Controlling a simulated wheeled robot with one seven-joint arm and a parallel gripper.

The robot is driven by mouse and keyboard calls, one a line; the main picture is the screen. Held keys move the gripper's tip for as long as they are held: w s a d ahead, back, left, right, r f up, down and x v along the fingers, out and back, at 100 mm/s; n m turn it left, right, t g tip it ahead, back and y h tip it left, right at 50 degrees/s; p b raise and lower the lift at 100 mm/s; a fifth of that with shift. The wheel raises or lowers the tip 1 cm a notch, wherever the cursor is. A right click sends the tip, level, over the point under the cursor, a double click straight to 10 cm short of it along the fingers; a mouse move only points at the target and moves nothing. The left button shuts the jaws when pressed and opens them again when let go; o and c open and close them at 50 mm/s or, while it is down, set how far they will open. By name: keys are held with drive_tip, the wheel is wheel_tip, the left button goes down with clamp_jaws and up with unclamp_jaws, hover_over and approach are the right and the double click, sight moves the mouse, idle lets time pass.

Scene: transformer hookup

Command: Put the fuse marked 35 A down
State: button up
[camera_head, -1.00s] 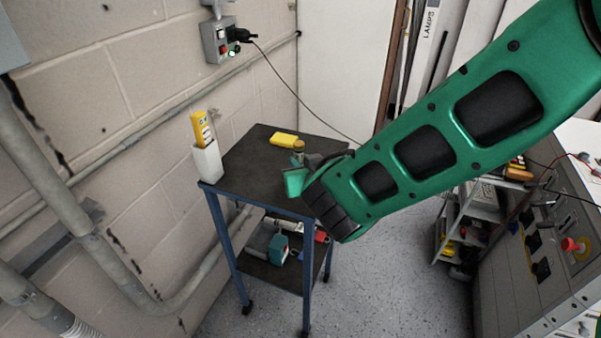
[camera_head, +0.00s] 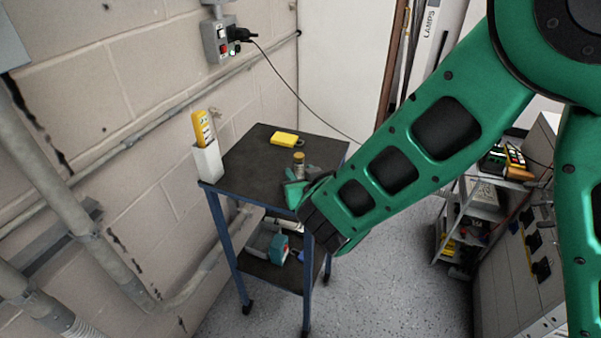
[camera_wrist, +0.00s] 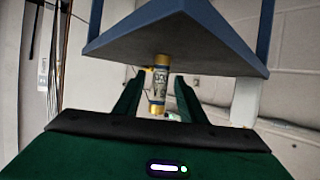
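The fuse (camera_head: 299,162), a tan cylinder with yellowish end caps, stands upright on the dark top of the blue-legged cart (camera_head: 250,178). The wrist view, where the cart appears upside down, shows the fuse (camera_wrist: 158,88) with one cap against the cart top; its marking is too small to read surely. My gripper (camera_head: 297,182) is low over the cart's right front part, on the near side of the fuse. In the wrist view, my gripper (camera_wrist: 157,80) has its two green fingers apart, with a gap on each side of the fuse.
A yellow object (camera_head: 284,138) lies at the back of the cart top. A white holder (camera_head: 208,162) with a yellow device stands at its left corner, near the block wall. The cart's left middle is clear. A shelf unit (camera_head: 478,200) stands at right.

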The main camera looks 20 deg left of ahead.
drive_tip(key=shift+r, duration=0.15)
drive_tip(key=shift+s+d+r, duration=0.15)
drive_tip(key=shift+s, duration=0.05)
drive_tip(key=v, duration=1.1)
drive_tip(key=shift+s+d, duration=0.15)
drive_tip(key=shift+s, duration=0.05)
